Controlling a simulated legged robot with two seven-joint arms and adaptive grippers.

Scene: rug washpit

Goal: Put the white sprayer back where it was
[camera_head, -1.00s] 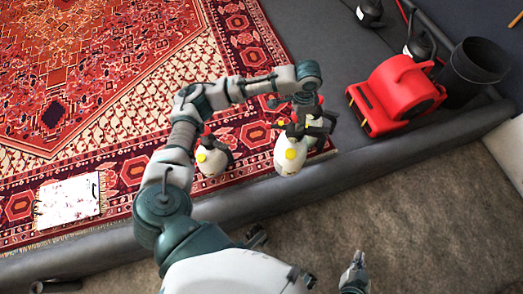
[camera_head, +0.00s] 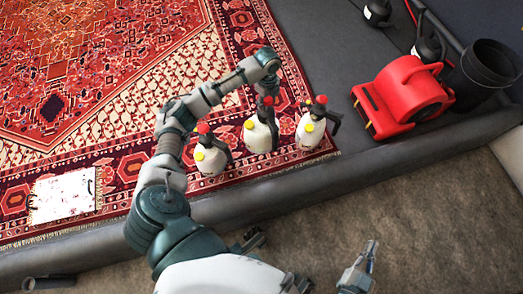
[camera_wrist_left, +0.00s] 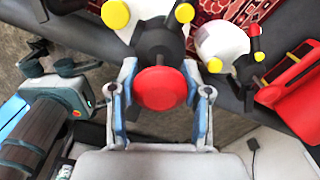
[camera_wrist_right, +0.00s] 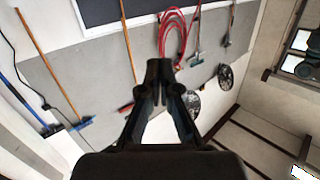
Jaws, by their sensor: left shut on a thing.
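Three white sprayers with red knobs, yellow caps and black handles show in the head view: a left one (camera_head: 211,161), a middle one (camera_head: 257,138) and a right one (camera_head: 308,136). My left gripper (camera_head: 267,98) is over the top of the middle sprayer, shut on it. In the left wrist view the red knob (camera_wrist_left: 160,88) sits between the fingers, with part of the white body beyond. I cannot tell whether its base touches the rug. The right sprayer also shows there (camera_wrist_left: 222,38). My right gripper (camera_wrist_right: 159,70) is shut and empty, away from the sprayers.
The patterned rug (camera_head: 130,85) lies under the sprayers inside a grey raised edge (camera_head: 270,185). A red blower (camera_head: 405,95) and a black bin (camera_head: 488,65) stand at right. A pale stained cloth (camera_head: 62,195) lies at left.

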